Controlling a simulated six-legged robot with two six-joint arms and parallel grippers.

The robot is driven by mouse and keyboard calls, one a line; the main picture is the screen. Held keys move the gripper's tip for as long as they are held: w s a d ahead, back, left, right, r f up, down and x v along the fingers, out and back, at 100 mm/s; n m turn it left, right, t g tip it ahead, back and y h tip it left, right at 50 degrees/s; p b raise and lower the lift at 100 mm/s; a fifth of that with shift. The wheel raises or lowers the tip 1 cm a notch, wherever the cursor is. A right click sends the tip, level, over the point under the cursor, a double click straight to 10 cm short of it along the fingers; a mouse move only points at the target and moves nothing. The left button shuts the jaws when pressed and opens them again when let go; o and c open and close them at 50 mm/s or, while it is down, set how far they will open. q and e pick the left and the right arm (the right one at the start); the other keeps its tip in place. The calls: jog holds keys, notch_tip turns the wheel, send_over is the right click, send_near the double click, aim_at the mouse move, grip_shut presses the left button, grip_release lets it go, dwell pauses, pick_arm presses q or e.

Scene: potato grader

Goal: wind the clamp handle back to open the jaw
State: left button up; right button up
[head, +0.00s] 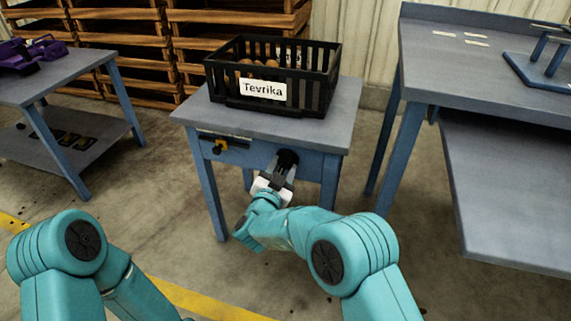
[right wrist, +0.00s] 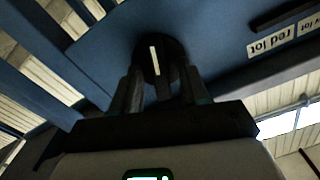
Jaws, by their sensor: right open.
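A black round knob (right wrist: 152,58) with a pale line across its face is on the blue table front in the right wrist view. My right gripper (right wrist: 160,84) is open, its two fingers reaching to either side of the knob's lower part; I cannot tell if they touch it. In the head view my right gripper (head: 283,167) is at the right of the small table's blue front, partly covering the dark knob. I cannot tell which is the clamp handle; no jaw is clear. My left gripper is not in view.
A black crate (head: 225,94) labelled Tevrika, holding brown potatoes, stands on the small grey-topped table (head: 195,116). A bench (head: 480,80) stands at the right and a table (head: 60,71) with a purple object at the left. Wooden crates (head: 120,45) are behind.

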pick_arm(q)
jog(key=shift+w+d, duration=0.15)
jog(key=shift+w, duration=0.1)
pick_arm(e)
jog(key=shift+w, duration=0.15)
jog(key=shift+f, duration=0.1)
grip_shut()
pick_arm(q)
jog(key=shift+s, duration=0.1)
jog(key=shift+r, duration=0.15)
